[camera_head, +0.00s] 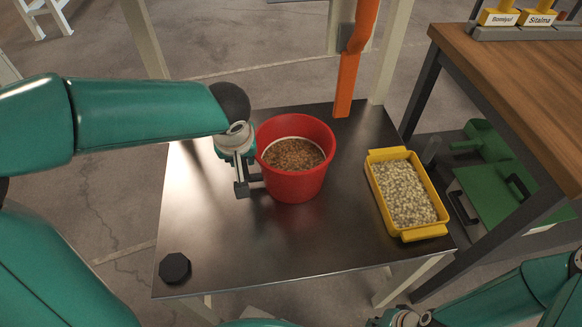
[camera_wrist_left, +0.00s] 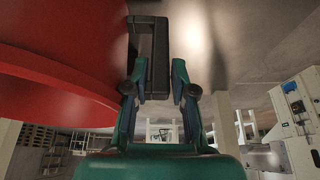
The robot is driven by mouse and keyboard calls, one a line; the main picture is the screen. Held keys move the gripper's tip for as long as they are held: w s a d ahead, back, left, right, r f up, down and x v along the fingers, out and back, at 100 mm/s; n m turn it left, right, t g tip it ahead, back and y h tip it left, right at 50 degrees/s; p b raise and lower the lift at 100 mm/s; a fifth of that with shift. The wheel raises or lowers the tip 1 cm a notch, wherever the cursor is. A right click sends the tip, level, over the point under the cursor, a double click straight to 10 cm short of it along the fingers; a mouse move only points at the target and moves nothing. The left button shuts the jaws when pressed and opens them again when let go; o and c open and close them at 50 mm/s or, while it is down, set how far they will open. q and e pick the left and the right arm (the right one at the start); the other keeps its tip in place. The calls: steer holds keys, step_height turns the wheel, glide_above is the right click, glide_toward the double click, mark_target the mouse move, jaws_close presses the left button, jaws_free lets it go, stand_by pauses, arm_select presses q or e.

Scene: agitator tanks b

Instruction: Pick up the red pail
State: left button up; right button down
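The red pail (camera_head: 295,186) stands upright on the dark metal table, filled with brown granules. A dark bracket-shaped piece, which looks like a side handle (camera_head: 241,188), juts from its left side. My left gripper (camera_head: 240,172) is at that side, pointing down. In the left wrist view the pail (camera_wrist_left: 60,85) fills the upper left. The dark piece (camera_wrist_left: 158,60) lies between my left gripper's fingers (camera_wrist_left: 157,85), which are apart; I see no clear grip on it. My right arm shows at the bottom right, but its fingers are not clear.
A yellow tray of pale pellets (camera_head: 403,193) is right of the pail. A black knob-like piece (camera_head: 174,267) lies at the table's front left. An orange post (camera_head: 352,65) rises behind. A wooden bench (camera_head: 530,80) stands right. The table's (camera_head: 260,255) front middle is clear.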

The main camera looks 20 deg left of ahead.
arm_select(q)
steer(key=x, duration=0.3)
steer(key=shift+s, duration=0.1)
steer(key=shift+d+r, duration=0.1)
jaws_close()
steer(key=shift+r, duration=0.1)
